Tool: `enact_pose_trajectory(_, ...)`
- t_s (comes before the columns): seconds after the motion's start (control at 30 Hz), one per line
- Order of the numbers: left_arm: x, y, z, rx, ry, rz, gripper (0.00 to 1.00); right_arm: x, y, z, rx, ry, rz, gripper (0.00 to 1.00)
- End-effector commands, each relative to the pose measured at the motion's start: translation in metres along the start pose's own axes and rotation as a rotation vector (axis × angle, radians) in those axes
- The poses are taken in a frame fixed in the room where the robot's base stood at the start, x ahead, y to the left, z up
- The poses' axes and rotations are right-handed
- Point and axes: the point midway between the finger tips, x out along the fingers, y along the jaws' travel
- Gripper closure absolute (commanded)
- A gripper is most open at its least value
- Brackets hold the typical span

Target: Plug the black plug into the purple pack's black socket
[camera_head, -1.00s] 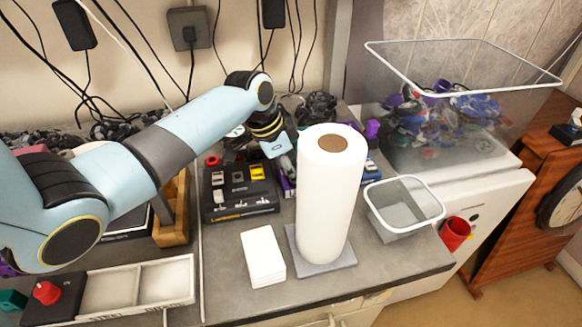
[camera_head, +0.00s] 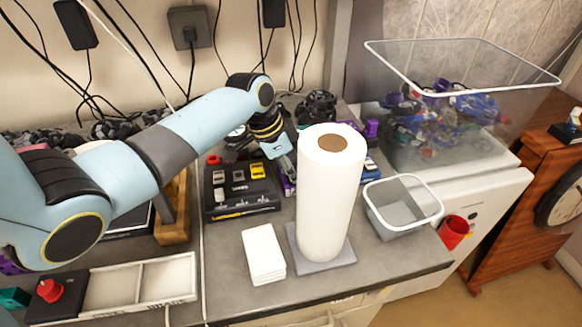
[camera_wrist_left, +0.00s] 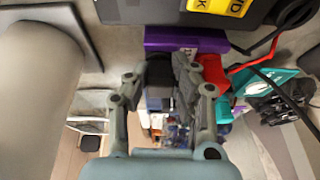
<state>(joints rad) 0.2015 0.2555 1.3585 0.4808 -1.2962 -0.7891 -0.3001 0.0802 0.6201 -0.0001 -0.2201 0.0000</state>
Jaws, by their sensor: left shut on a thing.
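My left gripper (camera_head: 287,163) is low behind the white paper roll, at the right end of the black charger dock. In the left wrist view its fingers (camera_wrist_left: 168,82) are shut on a small dark thing (camera_wrist_left: 159,84), which looks like the black plug; the fingers cover much of it. The purple pack (camera_wrist_left: 186,39) lies just beyond the fingertips in that view. In the head view only a sliver of purple (camera_head: 288,187) shows beside the roll. I cannot make out the black socket, nor whether plug and pack touch. My right gripper is not in view.
The tall paper roll (camera_head: 328,200) stands close in front of the gripper. The black dock (camera_head: 240,201) with grey and yellow packs is to the left. A red connector (camera_wrist_left: 212,72) and a teal piece (camera_wrist_left: 262,79) lie near the fingers. An empty bin (camera_head: 405,236) stands right.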

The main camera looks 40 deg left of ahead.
Motion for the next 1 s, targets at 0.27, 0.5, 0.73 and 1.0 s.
enact_pose_trajectory(0.27,0.004,0.004,0.005,-0.004,-0.008,0.009,0.54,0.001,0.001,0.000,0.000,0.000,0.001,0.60)
enact_pose_trajectory(0.5,0.003,0.003,0.004,-0.004,-0.007,0.006,0.50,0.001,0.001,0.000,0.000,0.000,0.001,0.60)
enact_pose_trajectory(0.73,-0.012,0.001,0.003,-0.002,-0.004,0.003,0.50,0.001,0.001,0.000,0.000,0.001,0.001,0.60)
enact_pose_trajectory(1.0,-0.072,0.000,0.003,-0.001,-0.005,0.001,0.50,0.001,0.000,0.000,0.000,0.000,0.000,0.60)
